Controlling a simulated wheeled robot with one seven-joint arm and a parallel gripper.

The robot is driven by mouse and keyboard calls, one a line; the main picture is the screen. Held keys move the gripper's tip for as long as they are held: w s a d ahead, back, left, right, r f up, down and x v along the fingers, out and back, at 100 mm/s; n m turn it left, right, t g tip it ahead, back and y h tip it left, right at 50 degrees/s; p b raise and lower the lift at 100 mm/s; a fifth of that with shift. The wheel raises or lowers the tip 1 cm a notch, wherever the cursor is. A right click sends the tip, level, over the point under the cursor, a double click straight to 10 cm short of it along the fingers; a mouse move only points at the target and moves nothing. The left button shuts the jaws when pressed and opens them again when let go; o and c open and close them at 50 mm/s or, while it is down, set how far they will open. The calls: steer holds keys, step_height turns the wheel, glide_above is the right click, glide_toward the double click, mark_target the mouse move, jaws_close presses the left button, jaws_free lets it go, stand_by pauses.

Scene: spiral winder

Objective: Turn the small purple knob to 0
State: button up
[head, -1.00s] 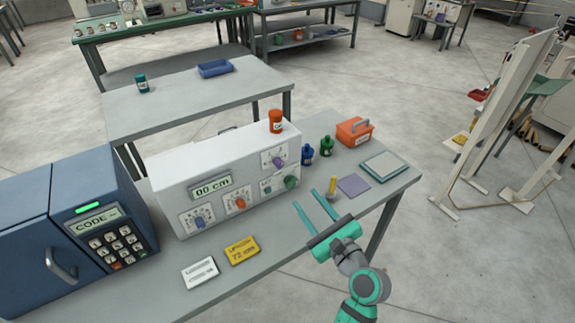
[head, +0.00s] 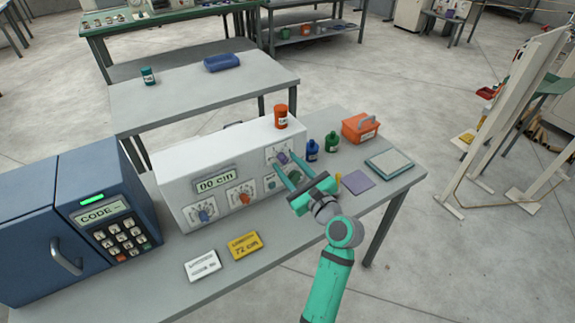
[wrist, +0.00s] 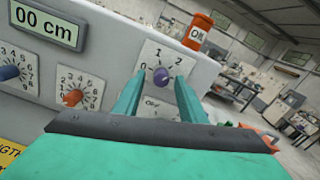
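The small purple knob (head: 282,158) sits on a white dial plate at the upper right of the white machine's front. In the wrist view the purple knob (wrist: 161,77) has the marks 0, 1 and 2 around it, with 0 at the left. Which mark it points to is too small to tell. My gripper (head: 279,164) is open in front of the machine's right part. In the wrist view its green fingers (wrist: 160,80) stand apart, one on each side of the knob. I cannot tell whether they touch it.
The white machine (head: 215,152) also has a blue knob (head: 203,214), an orange knob (head: 244,198) and a "00 cm" display (head: 215,180). An orange bottle (head: 281,117) stands on top. Blue (head: 312,150) and green (head: 332,143) bottles stand to its right. A yellow card (head: 245,246) lies in front.

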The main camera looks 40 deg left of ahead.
steer(key=shift+w+a, duration=0.15)
steer(key=shift+w, duration=0.05)
jaws_close()
